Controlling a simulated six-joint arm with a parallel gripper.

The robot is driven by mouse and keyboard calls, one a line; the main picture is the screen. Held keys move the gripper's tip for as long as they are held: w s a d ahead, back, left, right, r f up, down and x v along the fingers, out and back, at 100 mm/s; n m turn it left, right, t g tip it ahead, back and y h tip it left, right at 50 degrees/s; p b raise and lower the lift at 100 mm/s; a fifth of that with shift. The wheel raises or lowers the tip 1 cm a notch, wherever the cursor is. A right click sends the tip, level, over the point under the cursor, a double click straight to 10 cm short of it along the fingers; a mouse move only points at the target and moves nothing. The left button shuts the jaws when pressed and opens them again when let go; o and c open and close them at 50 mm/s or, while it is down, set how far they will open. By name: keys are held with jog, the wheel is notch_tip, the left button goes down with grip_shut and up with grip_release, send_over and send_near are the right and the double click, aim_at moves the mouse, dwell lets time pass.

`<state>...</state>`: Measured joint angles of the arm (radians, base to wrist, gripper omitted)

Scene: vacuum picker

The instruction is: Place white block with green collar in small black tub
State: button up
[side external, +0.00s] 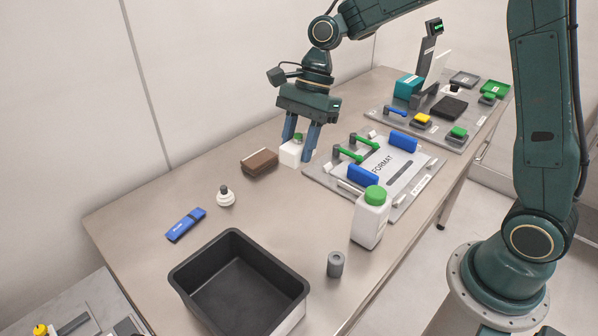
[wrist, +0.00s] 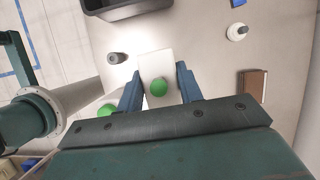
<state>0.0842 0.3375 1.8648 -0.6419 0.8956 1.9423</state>
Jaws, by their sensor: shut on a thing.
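The white block with green collar (side external: 289,154) is between the blue fingers of my gripper (side external: 299,146), near the middle of the table. In the wrist view the white block (wrist: 152,66) with its round green part (wrist: 158,88) sits between the two fingers of my gripper (wrist: 159,92), which is shut on it. I cannot tell whether its underside touches the table. The black tub (side external: 190,284) stands empty at the table's near end, apart from the block. Part of the tub (wrist: 128,13) shows at the top of the wrist view.
A brown block (side external: 259,162) lies just left of my gripper. A white knobbed piece (side external: 225,197), a blue bar (side external: 186,224) and a grey cylinder (side external: 335,264) are around the tub. A green-capped white bottle (side external: 369,220) and a grey board (side external: 420,178) with handles stand right.

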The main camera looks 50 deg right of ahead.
jog(key=s+a, duration=0.2)
jog(key=a, duration=1)
send_over(236, 312)
jog(key=d, duration=0.2)
jog(key=shift+m, duration=0.3)
jog(key=shift+a+f, duration=0.15)
jog(key=shift+f, duration=9.5)
jog(key=shift+f, duration=0.15)
jog(key=o, duration=1)
jog(key=shift+o, duration=0.2)
jog(key=v, duration=1.2)
jog(key=shift+s, duration=0.25)
